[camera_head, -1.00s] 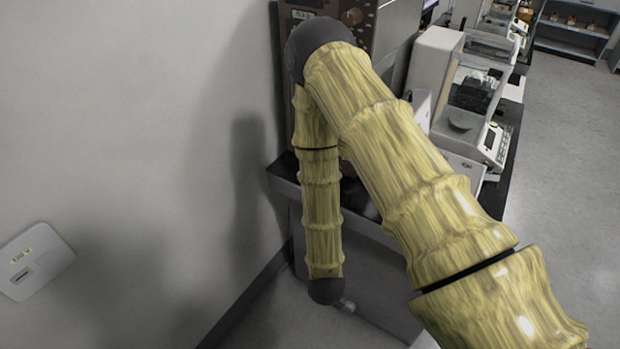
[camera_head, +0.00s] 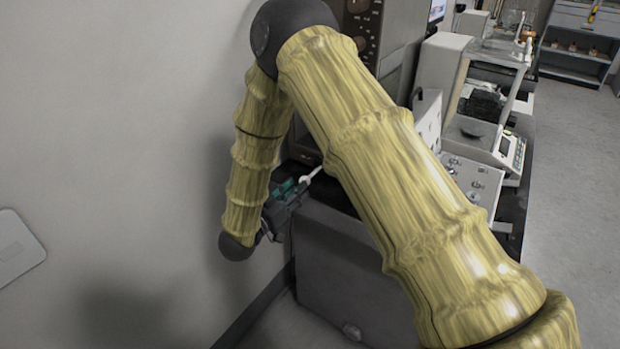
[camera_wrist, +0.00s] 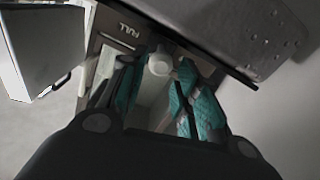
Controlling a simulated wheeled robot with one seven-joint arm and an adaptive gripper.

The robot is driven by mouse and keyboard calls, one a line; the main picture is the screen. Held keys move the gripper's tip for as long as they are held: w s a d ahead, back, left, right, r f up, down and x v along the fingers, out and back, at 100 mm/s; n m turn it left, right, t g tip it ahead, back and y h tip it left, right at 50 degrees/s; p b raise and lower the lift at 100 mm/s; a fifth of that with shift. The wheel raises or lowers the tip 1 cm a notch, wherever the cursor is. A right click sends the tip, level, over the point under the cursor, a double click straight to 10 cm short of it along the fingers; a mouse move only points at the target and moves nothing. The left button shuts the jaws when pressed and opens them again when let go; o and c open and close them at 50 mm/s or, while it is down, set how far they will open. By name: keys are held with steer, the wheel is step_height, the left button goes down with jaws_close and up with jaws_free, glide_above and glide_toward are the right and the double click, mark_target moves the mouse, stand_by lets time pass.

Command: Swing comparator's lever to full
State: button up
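The lever's pale round knob (camera_wrist: 160,64) shows in the wrist view between my fingertips, beside a panel marked FULL (camera_wrist: 125,34). In the head view the lever (camera_head: 312,173) is a short pale bar at my fingertips, below the tall brown instrument (camera_head: 361,35). The lever's base and most of the comparator's front are hidden.
A white balance with a glass front (camera_head: 482,110) and a control box (camera_head: 470,180) stand to the right on the dark bench. The wall (camera_head: 120,120) is close on the left. A grey cabinet (camera_head: 345,265) is below. The floor at right is clear.

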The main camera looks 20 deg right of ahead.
mark_target(311, 175)
steer(key=x, duration=0.8)
steer(key=shift+d+p, duration=0.1)
steer(key=shift+p, duration=0.3)
jaws_close()
steer(key=shift+f, duration=0.1)
